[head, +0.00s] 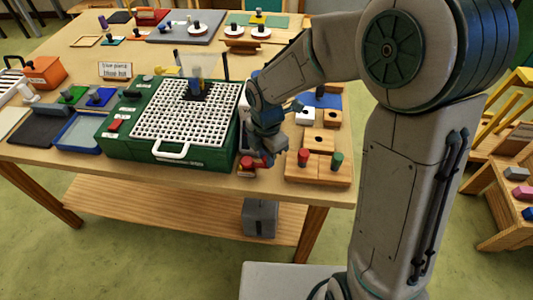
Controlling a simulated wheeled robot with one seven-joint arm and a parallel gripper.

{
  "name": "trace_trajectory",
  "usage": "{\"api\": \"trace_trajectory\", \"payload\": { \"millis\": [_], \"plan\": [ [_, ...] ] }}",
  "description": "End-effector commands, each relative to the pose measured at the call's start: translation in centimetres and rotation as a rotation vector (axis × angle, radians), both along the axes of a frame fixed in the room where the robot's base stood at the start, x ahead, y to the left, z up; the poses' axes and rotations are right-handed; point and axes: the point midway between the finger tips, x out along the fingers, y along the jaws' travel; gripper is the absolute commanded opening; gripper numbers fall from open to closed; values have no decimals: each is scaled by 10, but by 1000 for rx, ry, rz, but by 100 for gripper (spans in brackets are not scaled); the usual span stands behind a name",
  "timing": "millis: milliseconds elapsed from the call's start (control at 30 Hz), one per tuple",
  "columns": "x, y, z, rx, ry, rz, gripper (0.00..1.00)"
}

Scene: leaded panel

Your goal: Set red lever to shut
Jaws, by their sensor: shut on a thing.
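What looks like the red lever (247,162) is a small red piece on a low base at the table's front edge, just right of the green box. My gripper (258,160) points down over it, shut on it, as far as I can see. The fingers and wrist hide much of the lever and its base, so I cannot tell its setting.
The green box (185,158) with a white grid and handle stands left of my gripper. A wooden board (318,172) with red and green knobs lies close to the right.

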Motion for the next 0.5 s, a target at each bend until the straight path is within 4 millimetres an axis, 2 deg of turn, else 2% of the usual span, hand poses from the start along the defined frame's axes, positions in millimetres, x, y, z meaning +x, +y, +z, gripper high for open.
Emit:
{"api": "trace_trajectory", "payload": {
  "millis": [33, 67, 133, 500],
  "plan": [
    [2, 1, 2, 3, -7, 1, 0],
    [2, 1, 2, 2, -7, 1, 24],
    [2, 1, 2, 2, -6, 0, 43],
    [1, 0, 5, 1, -4, -1, 43]
  ]
}}
